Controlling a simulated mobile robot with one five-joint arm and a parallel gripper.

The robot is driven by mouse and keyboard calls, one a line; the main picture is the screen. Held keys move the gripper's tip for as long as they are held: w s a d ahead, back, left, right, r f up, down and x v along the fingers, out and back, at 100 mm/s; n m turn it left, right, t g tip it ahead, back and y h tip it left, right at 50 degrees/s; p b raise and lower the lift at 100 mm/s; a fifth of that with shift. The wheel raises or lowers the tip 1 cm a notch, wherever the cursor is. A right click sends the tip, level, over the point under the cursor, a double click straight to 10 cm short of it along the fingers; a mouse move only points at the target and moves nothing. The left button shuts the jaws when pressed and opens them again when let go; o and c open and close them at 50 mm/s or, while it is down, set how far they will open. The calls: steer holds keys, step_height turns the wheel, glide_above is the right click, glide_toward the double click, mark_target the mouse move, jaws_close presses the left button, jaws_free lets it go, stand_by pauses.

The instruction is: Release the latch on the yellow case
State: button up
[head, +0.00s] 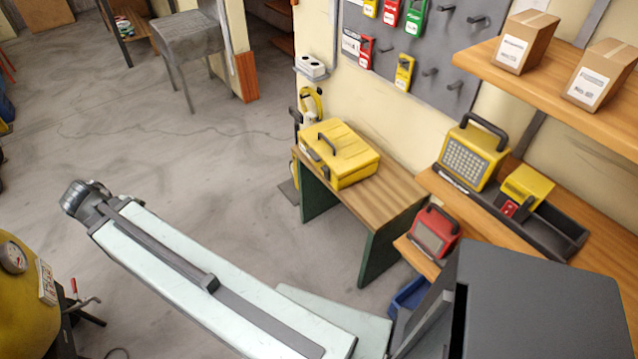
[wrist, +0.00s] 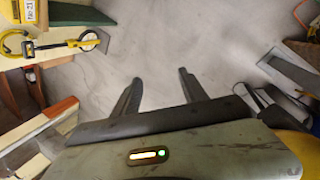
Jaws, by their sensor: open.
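The yellow case (head: 350,160) lies closed on a small wooden bench with green legs, right of centre in the head view. Dark fittings (head: 322,148) show on its left side; which one is the latch is too small to tell. My gripper (wrist: 158,88) shows in the wrist view, its two dark fingers apart with only grey floor between them. In the head view my arm reaches to the left over the floor, its end well away from the case.
The bench (head: 393,192) stands against the wall below a tool pegboard (head: 437,55). A yellow work lamp (head: 474,152) and a red box (head: 434,232) are to its right. A yellow tank with a gauge (head: 25,300) stands at lower left. The floor between is mostly clear.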

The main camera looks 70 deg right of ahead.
steer(key=s+d+f+n+g+h+b, duration=0.1)
steer(key=s+d+f+h+b, duration=0.1)
steer(key=d+f+b, duration=0.45)
steer(key=s+d+f+n+g+h+b, duration=0.1)
steer(key=s+d+f+h+b, duration=0.15)
steer(key=d, duration=0.65)
steer(key=n+g+h+b, duration=0.65)
steer(key=g+b, duration=0.25)
steer(key=b, duration=1.3)
glide_toward(329, 167)
steer(key=shift+y, duration=0.4)
steer(key=x, duration=0.6)
steer(key=shift+d+r, duration=0.25)
steer(key=shift+d, duration=0.1)
